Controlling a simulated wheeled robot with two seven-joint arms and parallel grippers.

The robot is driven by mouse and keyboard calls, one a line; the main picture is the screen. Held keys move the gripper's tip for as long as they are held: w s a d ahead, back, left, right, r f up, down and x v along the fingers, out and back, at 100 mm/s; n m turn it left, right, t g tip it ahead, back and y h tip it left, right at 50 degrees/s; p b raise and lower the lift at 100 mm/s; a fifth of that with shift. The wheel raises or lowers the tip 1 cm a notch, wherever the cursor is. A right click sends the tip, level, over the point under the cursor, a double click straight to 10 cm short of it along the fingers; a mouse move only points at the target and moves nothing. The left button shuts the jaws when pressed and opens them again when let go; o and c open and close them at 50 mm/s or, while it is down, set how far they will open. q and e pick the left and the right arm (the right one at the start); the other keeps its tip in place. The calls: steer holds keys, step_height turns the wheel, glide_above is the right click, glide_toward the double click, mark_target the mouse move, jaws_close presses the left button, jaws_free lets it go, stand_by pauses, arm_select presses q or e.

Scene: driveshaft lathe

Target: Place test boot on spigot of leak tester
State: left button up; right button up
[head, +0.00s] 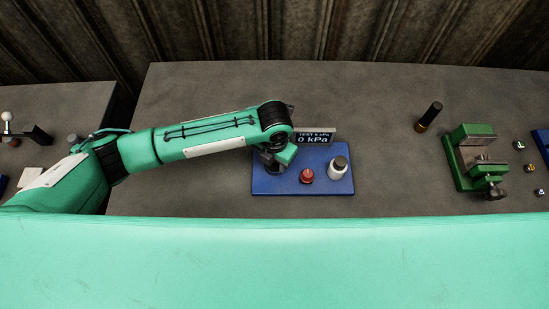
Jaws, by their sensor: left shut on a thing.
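The leak tester is a blue plate (316,186) on the grey bench, with a display (313,139) reading 0 kPa at its back. My left gripper (274,166) is low over the plate's left part, pointing down. It is shut on a small dark piece, apparently the test boot, mostly hidden by the gripper and wrist. The spigot is not clearly visible; the gripper covers that part of the plate. I cannot tell whether the boot touches the spigot. My right gripper is not in view.
A dark cylinder (429,117) and a green vise (475,158) stand farther right. The bench (385,150) between is clear.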

arm_select(q)
steer(key=shift+f, duration=0.15)
steer(key=o, duration=1)
steer(key=shift+r, duration=0.3)
steer(key=shift+r+b, duration=1.65)
steer(key=shift+r, duration=4.3)
steer(key=shift+f, duration=0.1)
